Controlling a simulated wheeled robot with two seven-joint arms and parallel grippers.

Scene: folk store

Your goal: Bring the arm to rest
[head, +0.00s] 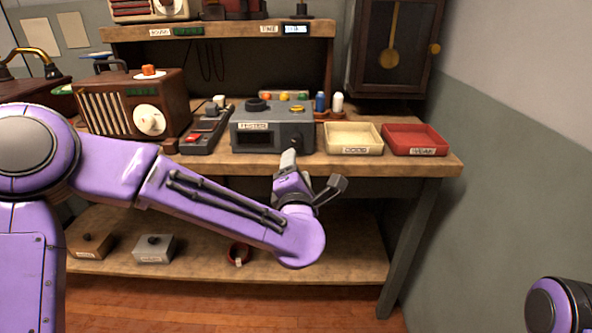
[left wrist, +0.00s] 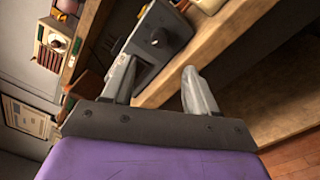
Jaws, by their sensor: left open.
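My left arm (head: 215,205) is purple and reaches from the left across the front of the workbench (head: 400,165). My left gripper (head: 312,172) is raised near the bench's front edge, before the grey device (head: 272,130). Its two grey fingers are spread apart with nothing between them. In the left wrist view the open fingers (left wrist: 160,85) show with the grey device (left wrist: 155,45) beyond them. A purple part of my right arm (head: 560,305) shows at the lower right; its gripper is not seen.
A cream tray (head: 353,149) and a red tray (head: 415,151) sit on the bench's right side. A brown radio (head: 130,105) stands at the left. A lower shelf (head: 340,260) holds small boxes. A pendulum clock (head: 397,45) hangs at the back right. Floor at the right is clear.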

